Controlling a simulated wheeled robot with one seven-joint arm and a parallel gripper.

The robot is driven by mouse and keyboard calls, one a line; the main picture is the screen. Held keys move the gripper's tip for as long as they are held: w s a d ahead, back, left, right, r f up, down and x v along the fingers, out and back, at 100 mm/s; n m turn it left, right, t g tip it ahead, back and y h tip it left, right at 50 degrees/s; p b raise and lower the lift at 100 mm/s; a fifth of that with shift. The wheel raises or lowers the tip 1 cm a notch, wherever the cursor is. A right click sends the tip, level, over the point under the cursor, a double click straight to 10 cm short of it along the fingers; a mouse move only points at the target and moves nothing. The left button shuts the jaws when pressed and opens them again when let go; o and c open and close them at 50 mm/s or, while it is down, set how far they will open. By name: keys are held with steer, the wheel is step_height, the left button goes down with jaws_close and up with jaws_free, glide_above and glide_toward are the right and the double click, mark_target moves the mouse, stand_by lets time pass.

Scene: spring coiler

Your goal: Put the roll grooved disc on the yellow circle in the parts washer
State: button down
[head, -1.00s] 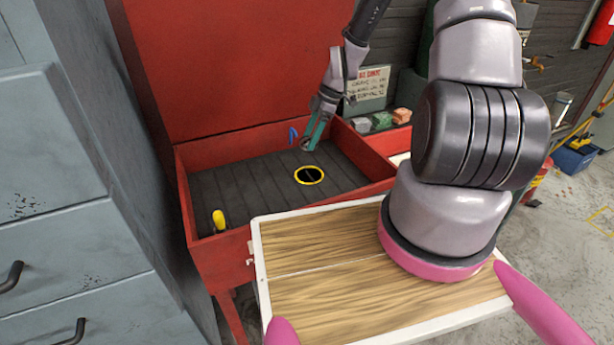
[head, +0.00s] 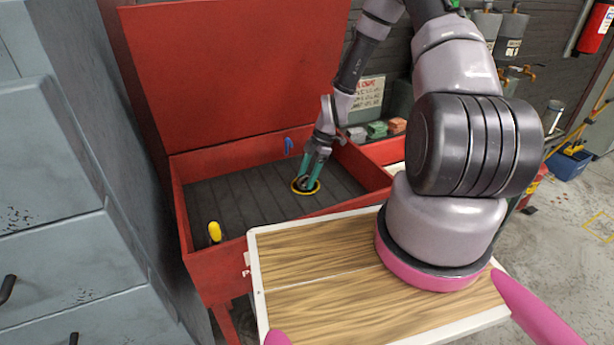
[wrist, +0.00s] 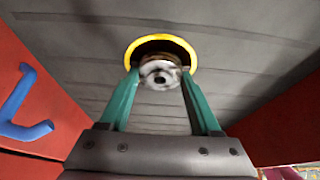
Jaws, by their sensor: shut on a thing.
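The grooved disc (wrist: 160,75) is a grey metal ring-like part with a dark centre hole. In the wrist view it sits between the green fingertips of my gripper (wrist: 160,82), which is shut on it. In the head view my gripper (head: 308,185) reaches down into the red parts washer (head: 215,262), over the yellow circle (head: 317,190). The yellow circle also shows in the wrist view (wrist: 165,38), a ring with a dark middle, behind and partly hidden by the disc. I cannot tell whether the disc touches the washer floor.
The raised red lid (head: 235,75) is behind. Grey drawers (head: 50,240) stand at left. Several small blocks (head: 377,129) lie on the right-hand ledge.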

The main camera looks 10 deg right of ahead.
steer(key=shift+f, duration=0.1)
steer(key=shift+c, duration=0.5)
jaws_free()
steer(key=s+d+r+m+t+h, duration=0.25)
steer(key=r+m, duration=0.35)
steer(key=r, duration=1.2)
steer(key=s+d+r+m+t+h, duration=0.15)
steer(key=d+r+m, duration=0.35)
steer(key=r, duration=1.3)
steer(key=s+a+r+m+t+y, duration=0.1)
steer(key=s+r+m+t, duration=0.3)
steer(key=s+r+m, duration=0.9)
steer(key=s+a+r, duration=0.1)
steer(key=s, duration=0.2)
steer(key=shift+s+a+y, duration=0.15)
steer(key=shift+s+y, duration=0.1)
steer(key=shift+y, duration=0.05)
